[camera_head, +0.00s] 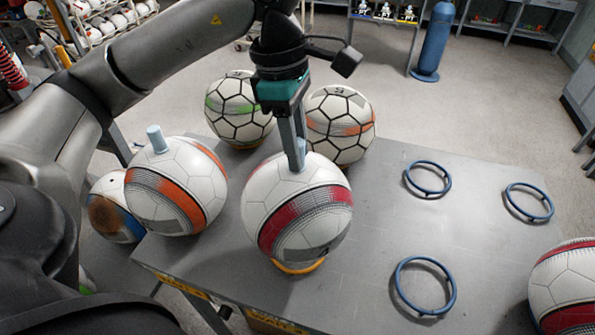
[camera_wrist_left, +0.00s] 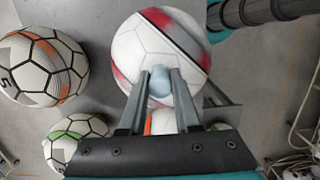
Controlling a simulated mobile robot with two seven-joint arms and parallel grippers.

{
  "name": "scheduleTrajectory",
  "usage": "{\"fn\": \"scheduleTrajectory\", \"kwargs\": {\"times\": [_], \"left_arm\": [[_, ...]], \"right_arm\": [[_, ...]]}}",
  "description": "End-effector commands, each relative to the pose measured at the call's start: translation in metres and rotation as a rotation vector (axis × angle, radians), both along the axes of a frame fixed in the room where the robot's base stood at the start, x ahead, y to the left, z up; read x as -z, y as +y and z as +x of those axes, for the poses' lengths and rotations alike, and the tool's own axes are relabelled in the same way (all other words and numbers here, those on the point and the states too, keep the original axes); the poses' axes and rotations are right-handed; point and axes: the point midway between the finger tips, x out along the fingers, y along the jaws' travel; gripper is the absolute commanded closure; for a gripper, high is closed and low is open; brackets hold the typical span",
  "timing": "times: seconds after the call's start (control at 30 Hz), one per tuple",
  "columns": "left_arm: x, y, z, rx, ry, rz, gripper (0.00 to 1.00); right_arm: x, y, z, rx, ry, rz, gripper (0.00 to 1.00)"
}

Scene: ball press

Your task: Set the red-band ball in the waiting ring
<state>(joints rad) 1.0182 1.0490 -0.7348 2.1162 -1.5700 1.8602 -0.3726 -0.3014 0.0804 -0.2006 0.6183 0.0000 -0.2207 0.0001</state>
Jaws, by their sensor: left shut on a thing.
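The red-band ball (camera_head: 297,215) is white with a red band and a pale blue peg (camera_head: 297,152) on top. My left gripper (camera_head: 296,165) points down and is shut on this peg. In the left wrist view, the gripper (camera_wrist_left: 160,88) has its fingers on both sides of the peg, with the red-band ball (camera_wrist_left: 145,45) beyond. A yellow-orange ring (camera_head: 300,268) shows directly under the ball, mostly hidden by it. I cannot tell whether the ball touches it. My right gripper is not in view.
Three blue rings (camera_head: 425,286) lie empty on the grey table (camera_head: 370,235). An orange-band ball (camera_head: 175,195) with a peg is close left. Green-marked (camera_head: 240,108) and orange-marked (camera_head: 340,125) balls stand behind. Another red-banded ball (camera_head: 565,290) is at the right edge. Yellow labels mark the front edge.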

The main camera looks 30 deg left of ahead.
Motion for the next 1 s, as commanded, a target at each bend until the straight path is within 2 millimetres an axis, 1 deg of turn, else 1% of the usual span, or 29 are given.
{"fn": "scheduleTrajectory", "kwargs": {"times": [0.07,0.27,0.4,0.5,0.73,1.0], "left_arm": [[0.009,0.0,0.0,0.001,0.001,-0.001,1.0],[0.022,0.0,0.0,0.001,0.0,-0.001,1.0],[0.042,0.0,0.0,0.0,0.002,0.0,1.0],[0.051,0.0,0.0,0.001,-0.002,-0.002,1.0],[0.051,0.0,0.001,0.001,-0.004,-0.002,1.0],[0.059,0.0,0.001,0.001,-0.004,-0.002,1.0]], "right_arm": [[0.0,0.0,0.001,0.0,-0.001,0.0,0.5],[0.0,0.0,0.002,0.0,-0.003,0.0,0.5],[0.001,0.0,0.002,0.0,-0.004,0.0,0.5],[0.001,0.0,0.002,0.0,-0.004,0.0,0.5],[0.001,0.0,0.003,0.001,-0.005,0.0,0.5],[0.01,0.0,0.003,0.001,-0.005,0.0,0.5]]}}
